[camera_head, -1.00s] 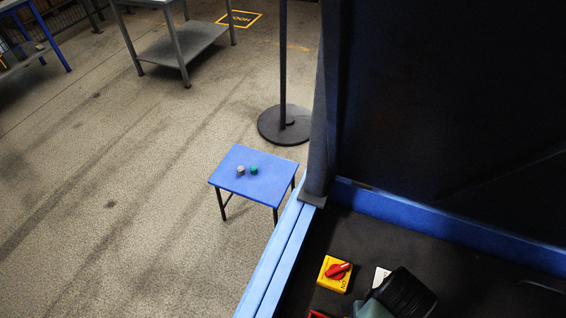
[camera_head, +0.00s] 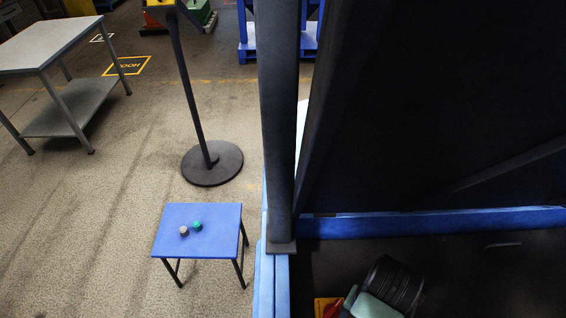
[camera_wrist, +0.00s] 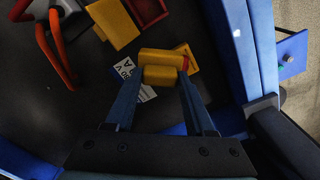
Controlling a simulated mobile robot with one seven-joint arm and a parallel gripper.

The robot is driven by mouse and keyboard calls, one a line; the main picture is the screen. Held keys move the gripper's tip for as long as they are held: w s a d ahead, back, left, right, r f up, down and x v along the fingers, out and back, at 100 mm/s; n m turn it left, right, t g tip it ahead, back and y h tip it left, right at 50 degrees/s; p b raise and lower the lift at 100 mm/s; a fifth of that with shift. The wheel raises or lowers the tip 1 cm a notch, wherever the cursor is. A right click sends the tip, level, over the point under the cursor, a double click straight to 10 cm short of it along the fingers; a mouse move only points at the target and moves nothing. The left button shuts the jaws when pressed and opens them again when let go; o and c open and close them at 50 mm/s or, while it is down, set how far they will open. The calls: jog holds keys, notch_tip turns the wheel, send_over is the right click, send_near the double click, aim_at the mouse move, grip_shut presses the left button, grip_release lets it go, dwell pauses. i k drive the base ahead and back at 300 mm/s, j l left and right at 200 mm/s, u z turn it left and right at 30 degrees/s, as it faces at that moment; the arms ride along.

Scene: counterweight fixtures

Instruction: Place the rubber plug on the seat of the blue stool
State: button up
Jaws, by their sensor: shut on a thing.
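The blue stool (camera_head: 212,246) stands on the floor at lower left of centre in the head view, with a grey-brown cylinder (camera_head: 184,230) and a green cylinder (camera_head: 197,225) on its seat. Part of the stool also shows at the right edge of the wrist view (camera_wrist: 293,47). In the wrist view my gripper (camera_wrist: 160,76) is shut on a short yellow piece (camera_wrist: 159,76), apparently the rubber plug, held between the fingertips. The piece is over the dark surface inside the blue rim.
A blue-rimmed dark surface (camera_wrist: 98,92) holds a yellow block (camera_wrist: 112,22), a red tray (camera_wrist: 150,9), orange-red handles (camera_wrist: 57,47) and a white label (camera_wrist: 128,70). A dark post (camera_head: 281,130) rises beside the stool. A round-based stand (camera_head: 212,165) is behind it. Floor left of the stool is clear.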

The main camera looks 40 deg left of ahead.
aim_at(210, 228)
jog(key=j+z, duration=0.35)
jog(key=j, duration=2.05)
jog(key=i+j, duration=0.15)
jog(key=j, duration=0.2)
jog(key=i+j+z, duration=0.1)
jog(key=j, duration=0.25)
jog(key=i+j, duration=0.15)
jog(key=j, duration=0.2)
